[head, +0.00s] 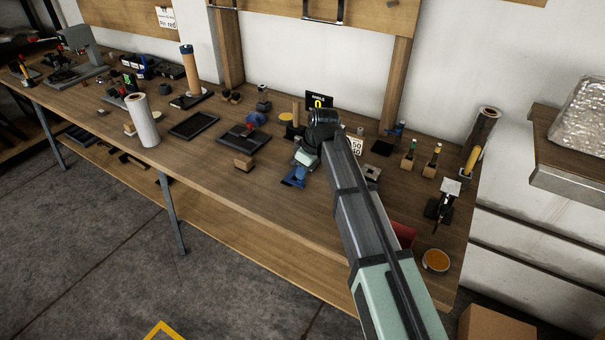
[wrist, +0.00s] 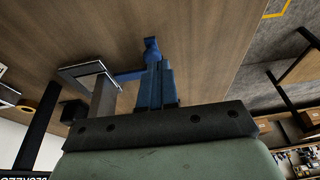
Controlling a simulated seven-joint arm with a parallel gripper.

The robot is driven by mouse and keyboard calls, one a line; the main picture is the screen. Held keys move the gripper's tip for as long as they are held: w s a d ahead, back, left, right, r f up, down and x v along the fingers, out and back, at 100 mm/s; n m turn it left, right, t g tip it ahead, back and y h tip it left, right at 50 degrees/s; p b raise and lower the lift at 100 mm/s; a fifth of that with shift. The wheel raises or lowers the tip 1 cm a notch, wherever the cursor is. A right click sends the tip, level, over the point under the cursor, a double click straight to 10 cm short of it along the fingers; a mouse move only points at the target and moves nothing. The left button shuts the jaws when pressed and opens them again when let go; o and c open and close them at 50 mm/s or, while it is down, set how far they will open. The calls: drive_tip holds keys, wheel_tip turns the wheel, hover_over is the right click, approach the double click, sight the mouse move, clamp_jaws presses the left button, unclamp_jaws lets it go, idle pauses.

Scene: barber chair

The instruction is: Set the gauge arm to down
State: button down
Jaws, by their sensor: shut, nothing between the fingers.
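My gripper (wrist: 152,45) shows in the wrist view as two blue fingers pressed together with nothing between them. In the head view its blue fingers (head: 295,178) are low over the workbench, left of my arm. A blue bar (wrist: 130,75) shows just left of the fingers in the wrist view, beside a pale metal bracket (wrist: 88,70). I cannot tell whether the bar touches the fingers. I cannot tell for certain which part is the gauge arm, or its position. My wrist and arm hide part of the bench in the head view.
A black display reading 0 (head: 319,102) stands behind my wrist. A number card (head: 355,145) is to its right. Bare wood lies along the front edge of the workbench (head: 215,180).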

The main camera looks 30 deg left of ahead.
drive_tip(key=s+v, duration=0.1)
drive_tip(key=v, duration=1.2)
drive_tip(key=shift+s+a, duration=0.25)
drive_tip(key=shift+a, duration=0.1)
